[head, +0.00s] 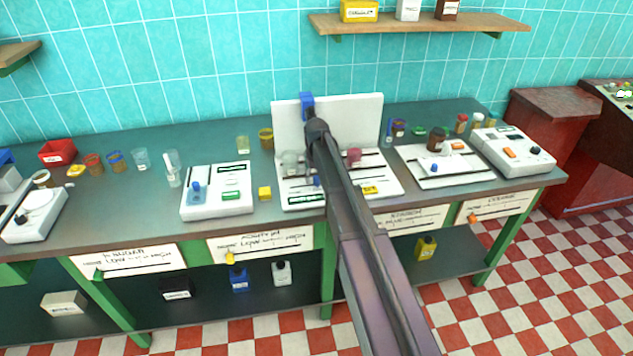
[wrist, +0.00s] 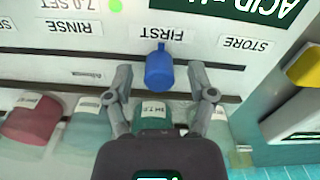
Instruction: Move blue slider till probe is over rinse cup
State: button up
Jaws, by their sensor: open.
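The blue slider knob (wrist: 160,68) stands in a dark slot on the white panel, beside the label FIRST, which appears upside down in the wrist view. My gripper (wrist: 163,88) is open, its two fingers on either side of the knob and apart from it. The RINSE label (wrist: 76,28) lies to the left of the knob in that view. A pink-red cup (wrist: 30,120) and a pale green cup (wrist: 88,128) stand below the slot. In the head view a blue block (head: 307,104) tops the white backboard (head: 370,112). My arm hides much of the station; I cannot make out the probe.
Another white panel (head: 443,168) is to the right. In the wrist view a yellow-topped white object (wrist: 305,68) is near the right edge.

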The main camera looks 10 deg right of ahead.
dwell(0.3)
grip_shut()
